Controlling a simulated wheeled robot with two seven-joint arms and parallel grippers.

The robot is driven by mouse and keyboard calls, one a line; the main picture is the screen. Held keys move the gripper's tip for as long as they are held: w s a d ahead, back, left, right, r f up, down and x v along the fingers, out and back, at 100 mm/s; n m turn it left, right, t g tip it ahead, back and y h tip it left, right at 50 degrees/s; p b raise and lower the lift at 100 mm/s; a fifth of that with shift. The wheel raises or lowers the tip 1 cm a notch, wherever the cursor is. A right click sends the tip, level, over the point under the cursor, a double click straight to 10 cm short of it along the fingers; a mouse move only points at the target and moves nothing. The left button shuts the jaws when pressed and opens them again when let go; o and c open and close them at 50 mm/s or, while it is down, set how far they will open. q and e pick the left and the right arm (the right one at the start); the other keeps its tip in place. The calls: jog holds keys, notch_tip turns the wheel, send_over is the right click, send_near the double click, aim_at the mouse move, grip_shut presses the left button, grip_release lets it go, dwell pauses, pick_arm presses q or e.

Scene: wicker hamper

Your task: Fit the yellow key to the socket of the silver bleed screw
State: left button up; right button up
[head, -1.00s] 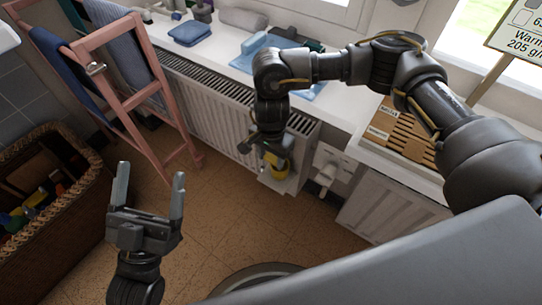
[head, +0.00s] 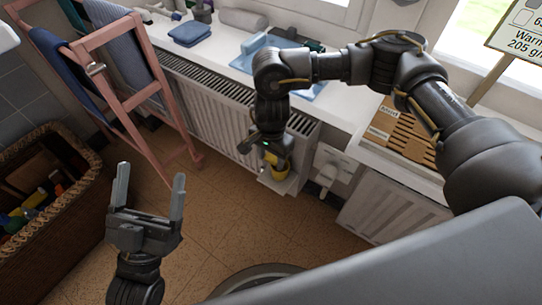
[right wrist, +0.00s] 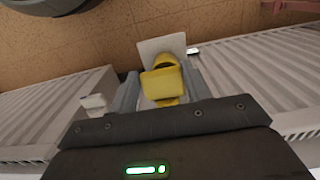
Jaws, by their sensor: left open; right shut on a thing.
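The yellow key (right wrist: 161,86) is between the fingers of my right gripper (right wrist: 160,88), which is shut on it. In the head view my right gripper (head: 270,157) hangs low in front of the radiator's right end, with yellow (head: 280,174) showing just below it. A small silvery piece (right wrist: 193,51) shows at the end of the radiator in the right wrist view, apart from the key. It may be the bleed screw; its socket cannot be made out. My left gripper (head: 149,190) is open and empty at the lower left.
The white radiator (head: 215,108) stands under the sill. A pink wooden rack (head: 150,85) and a wicker hamper (head: 80,190) stand left. Tiled floor (head: 215,215) between is clear.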

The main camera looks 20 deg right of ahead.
jog(key=shift+w+d+b, duration=0.75)
jog(key=shift+w+d, duration=0.05)
jog(key=shift+d, duration=0.15)
dwell(0.6)
jog(key=o, duration=1.1)
jog(key=shift+r, duration=0.1)
notch_tip(320, 180, up, 11)
jog(key=p, duration=0.3)
jog(key=shift+w+d+f, duration=0.1)
jog(key=shift+f, duration=0.1)
